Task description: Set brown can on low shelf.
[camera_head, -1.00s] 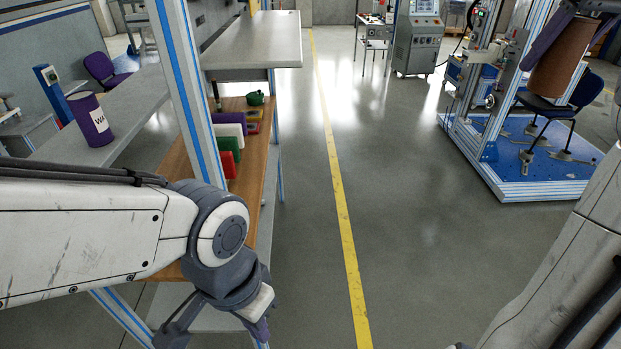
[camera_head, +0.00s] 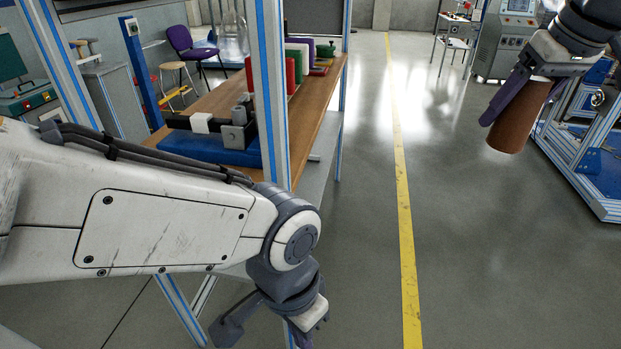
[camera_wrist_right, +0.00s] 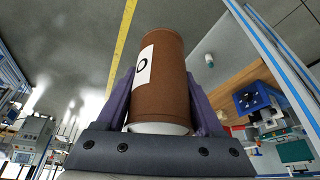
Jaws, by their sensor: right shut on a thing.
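The brown can (camera_head: 518,128) is in my right gripper (camera_head: 520,112), held tilted in the air over the floor at the upper right of the head view. In the right wrist view the can (camera_wrist_right: 163,75) stands between the two purple fingers, with part of a white label showing. My left gripper (camera_head: 264,334) hangs open and empty at the bottom of the head view, in front of the workbench frame. A grey low shelf (camera_head: 327,150) shows in part below the wooden bench top; my left arm and the frame hide much of it.
A blue-based test rig (camera_head: 600,180) is at right. The floor around the yellow line (camera_head: 402,200) is clear.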

